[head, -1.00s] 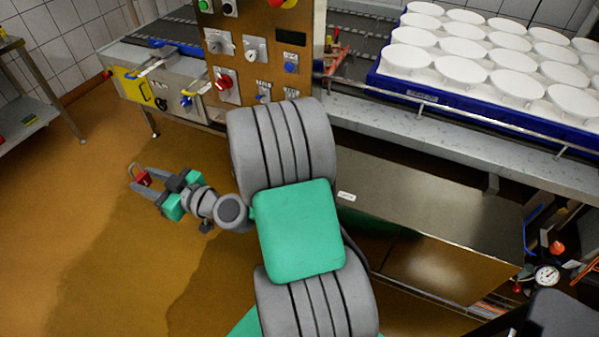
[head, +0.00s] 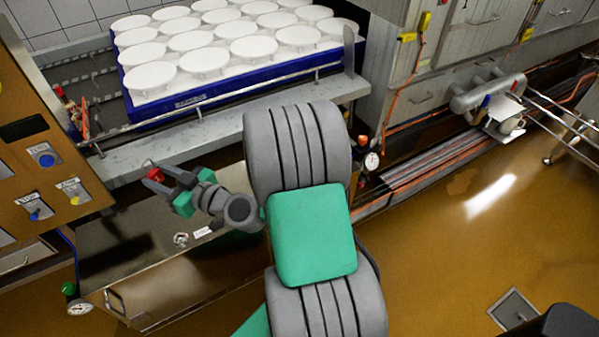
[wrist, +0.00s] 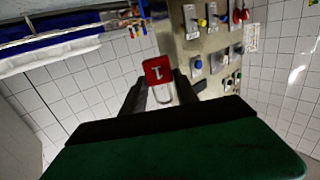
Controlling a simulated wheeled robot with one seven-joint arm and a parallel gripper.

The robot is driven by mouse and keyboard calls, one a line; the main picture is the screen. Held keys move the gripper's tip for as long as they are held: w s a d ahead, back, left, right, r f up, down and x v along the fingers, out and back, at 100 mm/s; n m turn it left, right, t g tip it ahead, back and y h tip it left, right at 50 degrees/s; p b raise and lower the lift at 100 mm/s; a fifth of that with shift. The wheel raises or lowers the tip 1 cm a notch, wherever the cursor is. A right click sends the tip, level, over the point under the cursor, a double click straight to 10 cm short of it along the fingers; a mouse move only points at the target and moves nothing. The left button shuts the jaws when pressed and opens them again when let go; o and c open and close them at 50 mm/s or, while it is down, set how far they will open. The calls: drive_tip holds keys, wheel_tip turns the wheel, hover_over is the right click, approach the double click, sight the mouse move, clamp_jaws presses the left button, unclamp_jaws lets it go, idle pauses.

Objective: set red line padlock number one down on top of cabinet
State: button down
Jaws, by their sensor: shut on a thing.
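The red padlock (wrist: 158,70) marked with a 1 is between my gripper's fingers in the wrist view, its metal shackle towards the palm. It also shows as a small red block in the head view (head: 154,174). My gripper (head: 158,179) is shut on it and holds it in the air. The cabinet (head: 140,235) has a flat shiny metal top below and around my gripper in the head view. The height of the padlock above that top is hard to tell.
A blue tray (head: 130,106) of white moulds stands on the conveyor behind the cabinet. A control panel (head: 35,150) with buttons is at the left. A small white label (head: 202,232) and a round metal item (head: 181,239) are on the cabinet. Much of its top is bare.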

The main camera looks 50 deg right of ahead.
drive_tip(key=s+d+f+m+h+b, duration=0.1)
drive_tip(key=d+f+m+h+b, duration=0.1)
drive_tip(key=d+f+b, duration=0.6)
drive_tip(key=s+d+f+m+h+b, duration=0.1)
drive_tip(key=d+f+h+b, duration=0.3)
drive_tip(key=d+f+b, duration=0.5)
drive_tip(key=s+d+f+m+h+b, duration=0.2)
drive_tip(key=d+f+b, duration=0.7)
drive_tip(key=d, duration=1.3)
drive_tip(key=shift+d+f+m+h+b, duration=0.1)
drive_tip(key=shift+m+h+b, duration=0.4)
drive_tip(key=shift+b, duration=0.4)
drive_tip(key=shift+d+f+m+h+b, duration=0.1)
drive_tip(key=shift+m+h+b, duration=0.35)
drive_tip(key=shift+b, duration=0.4)
wheel_tip(320, 180, down, 3)
drive_tip(key=shift+d+f+b, duration=0.1)
drive_tip(key=shift+b, duration=0.6)
drive_tip(key=shift+r, duration=0.2)
